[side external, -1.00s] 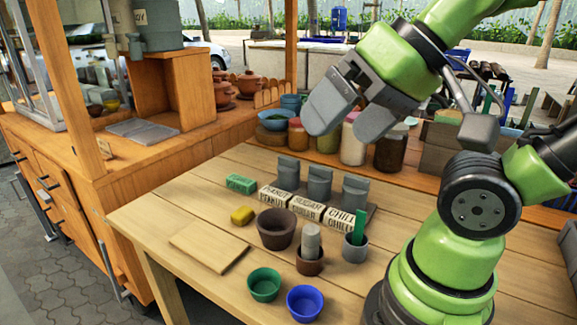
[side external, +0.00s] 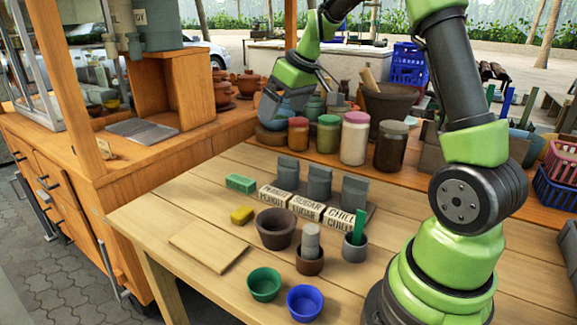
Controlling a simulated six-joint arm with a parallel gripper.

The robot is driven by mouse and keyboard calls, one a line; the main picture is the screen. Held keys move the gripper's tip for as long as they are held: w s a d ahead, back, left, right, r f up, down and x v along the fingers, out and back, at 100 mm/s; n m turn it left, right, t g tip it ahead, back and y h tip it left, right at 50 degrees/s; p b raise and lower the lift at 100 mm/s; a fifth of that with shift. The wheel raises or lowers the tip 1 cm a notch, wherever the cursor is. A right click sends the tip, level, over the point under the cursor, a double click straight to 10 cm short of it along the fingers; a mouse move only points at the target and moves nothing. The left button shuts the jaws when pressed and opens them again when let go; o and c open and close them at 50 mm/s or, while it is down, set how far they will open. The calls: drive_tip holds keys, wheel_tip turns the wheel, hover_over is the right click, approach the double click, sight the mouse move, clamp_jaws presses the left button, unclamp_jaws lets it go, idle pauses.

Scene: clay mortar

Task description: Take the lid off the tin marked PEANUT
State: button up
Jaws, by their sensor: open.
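The tin marked PEANUT (side external: 289,170) is grey and stands at the left end of a row of three, with a white PEANUT label (side external: 275,193) at its front. The SUGAR tin (side external: 319,182) and the CHILI tin (side external: 354,191) stand to its right, each with a similar label. Where the peanut tin's lid meets its body is too small to make out. My gripper (side external: 283,105) is open and empty, high up and apart from the tins, above them in the picture and in front of the back shelf's jars. Its fingertips are hard to separate from the background.
A brown bowl (side external: 276,230), a brown cup with a grey pestle-like piece (side external: 311,240) and a grey cup with a green stick (side external: 355,247) stand before the tins. A yellow block (side external: 242,215) and green box (side external: 240,183) lie left. Lidded jars (side external: 355,140) line the back.

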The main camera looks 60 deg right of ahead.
drive_tip(key=n, duration=0.1)
approach(289, 158)
drive_tip(key=shift+g, duration=0.4)
drive_tip(key=x, duration=0.4)
drive_tip(key=shift+w+a+f, duration=0.2)
drive_tip(key=shift+w, duration=0.3)
drive_tip(key=x, duration=0.5)
drive_tip(key=shift+w+d+f, duration=0.1)
drive_tip(key=shift+d+f, duration=0.15)
drive_tip(key=shift+f, duration=0.1)
drive_tip(key=c, duration=0.9)
